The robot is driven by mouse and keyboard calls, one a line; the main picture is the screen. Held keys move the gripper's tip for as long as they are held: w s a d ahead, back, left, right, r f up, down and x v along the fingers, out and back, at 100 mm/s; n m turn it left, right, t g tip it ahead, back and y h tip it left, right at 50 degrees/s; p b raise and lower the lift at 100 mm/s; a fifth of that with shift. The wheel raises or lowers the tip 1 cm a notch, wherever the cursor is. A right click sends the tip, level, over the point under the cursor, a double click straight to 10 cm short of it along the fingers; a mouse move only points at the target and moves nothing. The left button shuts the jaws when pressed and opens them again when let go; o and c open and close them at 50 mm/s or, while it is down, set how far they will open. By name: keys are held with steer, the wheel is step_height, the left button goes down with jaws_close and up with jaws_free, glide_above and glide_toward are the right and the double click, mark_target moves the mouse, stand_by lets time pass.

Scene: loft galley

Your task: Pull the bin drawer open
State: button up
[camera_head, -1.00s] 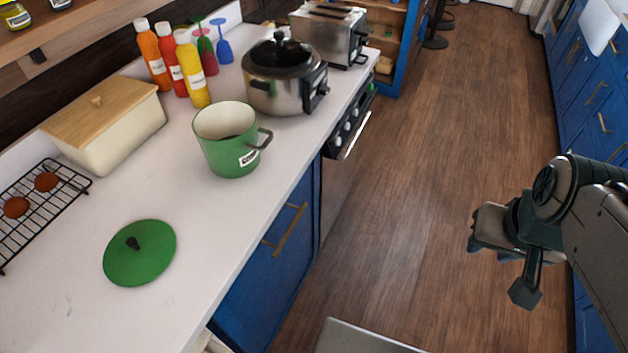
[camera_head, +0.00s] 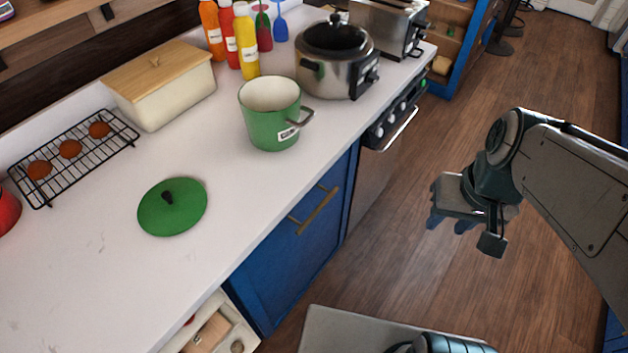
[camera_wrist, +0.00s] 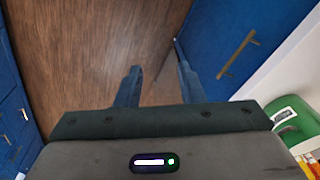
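A blue cabinet front (camera_head: 285,265) with a slanted brass bar handle (camera_head: 315,210) is set below the white counter, under the green pot. It looks shut; I cannot tell for certain that it is the bin drawer. In the wrist view, the blue front (camera_wrist: 205,35) and its brass handle (camera_wrist: 237,55) are at the upper right. My gripper (camera_head: 448,222) is over the floor, to the right of the handle and apart from it. In the wrist view my gripper (camera_wrist: 156,72) has its two fingers spread with nothing between them.
On the counter are a green pot (camera_head: 272,130), a green lid (camera_head: 180,222), a cooling rack (camera_head: 75,187), a bread box (camera_head: 175,95) and a cooker (camera_head: 320,75). An open compartment (camera_head: 240,335) sticks out at lower left. Wooden floor (camera_head: 400,270) is clear beside the cabinets.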

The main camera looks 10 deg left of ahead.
steer(key=w+a+f+n+g+y+b, duration=0.25)
steer(key=a+f+g+y, duration=0.2)
steer(key=f, duration=0.35)
steer(key=m+t+y+b, duration=0.25)
steer(key=y+b, duration=0.45)
steer(key=y, duration=0.8)
glide_toward(319, 208)
steer(key=shift+t, duration=0.3)
steer(key=p+x, duration=0.1)
steer(key=x, duration=0.5)
steer(key=p+x, duration=0.1)
steer(key=x, duration=0.3)
steer(key=shift+s+a+f+p, duration=0.1)
steer(key=shift+s+f+p, duration=0.1)
steer(key=shift+f+p, duration=0.15)
jaws_close()
